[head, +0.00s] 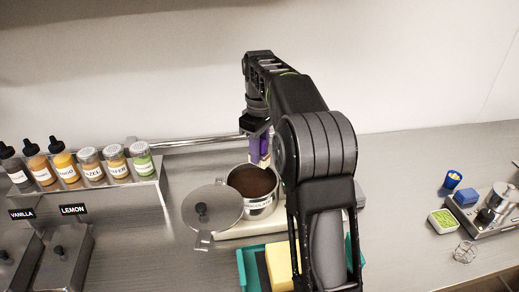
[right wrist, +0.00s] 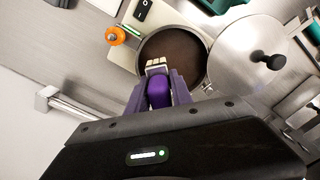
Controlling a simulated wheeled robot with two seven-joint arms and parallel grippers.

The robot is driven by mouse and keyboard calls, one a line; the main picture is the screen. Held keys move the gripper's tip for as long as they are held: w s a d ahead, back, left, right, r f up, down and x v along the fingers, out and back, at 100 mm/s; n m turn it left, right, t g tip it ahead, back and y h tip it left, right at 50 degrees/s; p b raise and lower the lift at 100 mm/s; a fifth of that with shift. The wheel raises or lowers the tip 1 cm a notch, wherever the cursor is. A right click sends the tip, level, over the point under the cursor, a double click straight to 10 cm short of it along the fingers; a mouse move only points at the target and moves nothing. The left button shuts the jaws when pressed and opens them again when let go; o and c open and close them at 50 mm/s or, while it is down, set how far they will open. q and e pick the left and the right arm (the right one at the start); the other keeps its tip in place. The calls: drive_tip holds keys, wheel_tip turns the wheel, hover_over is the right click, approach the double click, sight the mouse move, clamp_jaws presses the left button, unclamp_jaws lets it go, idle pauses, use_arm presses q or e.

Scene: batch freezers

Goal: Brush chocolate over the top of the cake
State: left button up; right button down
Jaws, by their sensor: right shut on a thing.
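My right gripper (right wrist: 156,88) is shut on a purple-handled brush (right wrist: 159,92), whose pale bristle end hangs over the near edge of the chocolate pot in the right wrist view. In the head view the purple brush handle (head: 259,147) shows beside my arm, above the right side of the pot. The metal pot (head: 262,210) holds dark brown chocolate (head: 250,181); I cannot tell whether the bristles touch it. A yellow block, likely the cake (head: 279,268), sits in a teal tray (head: 246,267) and is partly hidden by my arm. My left gripper is not in view.
A round metal lid (head: 212,208) with a black knob lies left of the pot. A rack of several topping bottles (head: 90,165) stands at left, near lidded bins labelled LEMON and VANILLA. At right are a scale (head: 478,212), a green-filled dish (head: 443,221) and a wire item (head: 464,252).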

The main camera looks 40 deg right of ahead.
drive_tip(key=shift+f, duration=2.85)
drive_tip(key=shift+f, duration=0.6)
drive_tip(key=shift+r, duration=0.1)
drive_tip(key=shift+r, duration=3.45)
